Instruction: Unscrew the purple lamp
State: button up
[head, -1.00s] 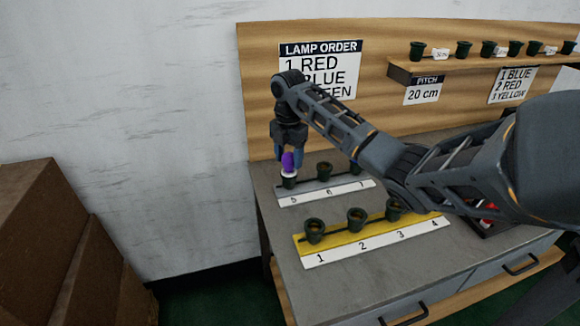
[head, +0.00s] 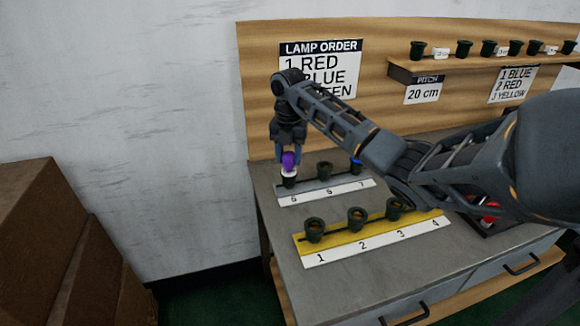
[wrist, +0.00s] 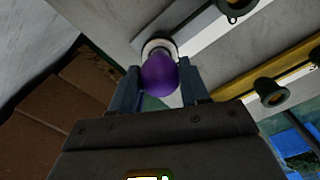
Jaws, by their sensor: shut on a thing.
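The purple lamp (head: 288,159) has a round purple bulb on a white base. It stands upright at the socket marked 5 (head: 290,182), at the left end of the rear grey strip. In the wrist view the purple bulb (wrist: 160,76) lies between the two fingers, its white base beyond it. My gripper (head: 288,158) points down from above and is shut on the purple lamp, one finger on each side. Whether the lamp's base is still in the socket's thread cannot be told.
Socket 6 (head: 324,170) looks empty; a blue lamp (head: 356,164) is at socket 7, partly behind my arm. The yellow strip (head: 303,247) with dark sockets is in front. Brown boxes (head: 35,240) stand at the left. A shelf (head: 402,73) with sockets hangs at the back.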

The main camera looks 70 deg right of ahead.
jog(key=n+b, duration=0.1)
jog(key=n, duration=0.3)
jog(key=shift+n, duration=0.3)
jog(key=shift+n+b, duration=0.3)
jog(key=shift+n, duration=0.4)
jog(key=n, duration=0.3)
jog(key=shift+b, duration=0.4)
jog(key=shift+d+f+n+b, duration=0.1)
jog(key=shift+f+n+b, duration=0.05)
jog(key=shift+n+b, duration=1.1)
jog(key=shift+b, duration=0.9)
